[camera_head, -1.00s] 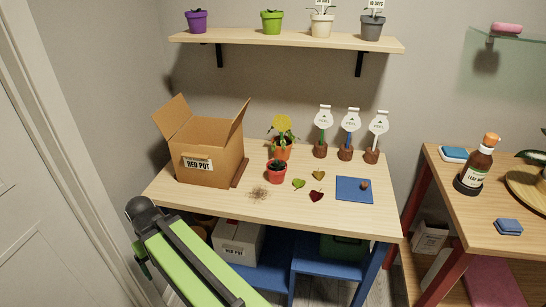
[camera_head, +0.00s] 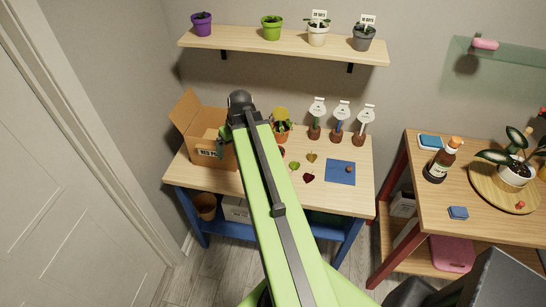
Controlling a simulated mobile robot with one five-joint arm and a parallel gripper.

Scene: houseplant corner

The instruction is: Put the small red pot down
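The small red pot is not clearly seen. My green arm (camera_head: 265,190) reaches up across the table and covers the spot where it stood. A small dark bit shows at the arm's right edge there, but I cannot tell what it is. The open cardboard box (camera_head: 190,125), with a label partly reading "RED POT", stands at the table's left behind the arm. I cannot see whether anything is held.
An orange pot with a yellow tag (camera_head: 281,133) stands behind the arm. Several leaves, one a dark red leaf (camera_head: 309,178), lie near a blue mat (camera_head: 341,173). A shelf (camera_head: 290,46) hangs above. The table's front right is clear.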

